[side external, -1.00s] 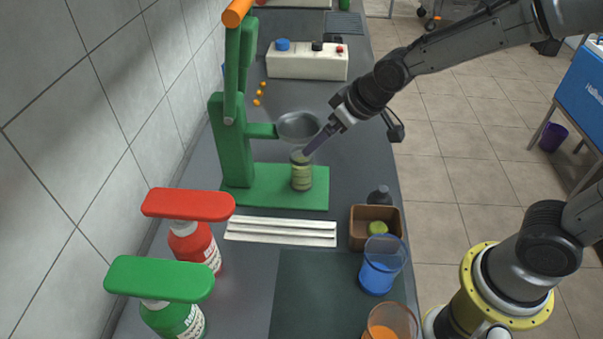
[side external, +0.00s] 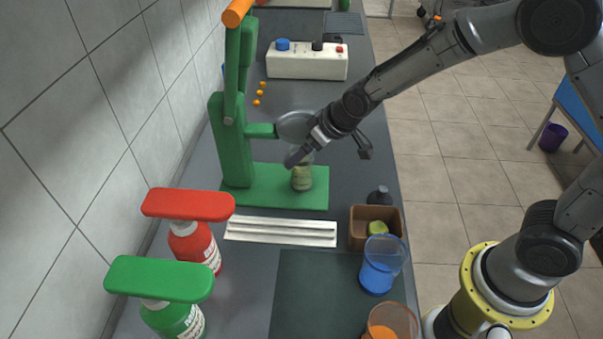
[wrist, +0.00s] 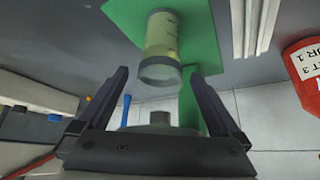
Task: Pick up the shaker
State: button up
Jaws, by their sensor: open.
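The shaker, a clear glass with yellow-green contents (side external: 302,179), stands upright on the green base (side external: 262,200) of the press, below its metal bowl (side external: 295,125). My gripper (side external: 290,162) is at the shaker's upper part in the side view and hides some of its rim. In the wrist view the shaker (wrist: 161,45) lies ahead, lined up between the two open fingers (wrist: 158,74). Its rim end points toward the gripper. The jaws hold nothing. Whether a finger touches the glass cannot be told.
The green press column (side external: 232,140) stands left of the shaker. A white ribbed rack (side external: 281,232) lies in front. A brown box (side external: 359,232) with a green piece, a dark bottle (side external: 380,196) and a blue cup (side external: 381,268) stand at right. Red (side external: 190,204) and green (side external: 160,279) dispensers stand at left.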

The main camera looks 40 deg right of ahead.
grip_shut()
jog(key=shift+w+r, duration=0.1)
jog(key=shift+r, duration=0.05)
dwell(0.4)
jog(key=shift+r, duration=0.15)
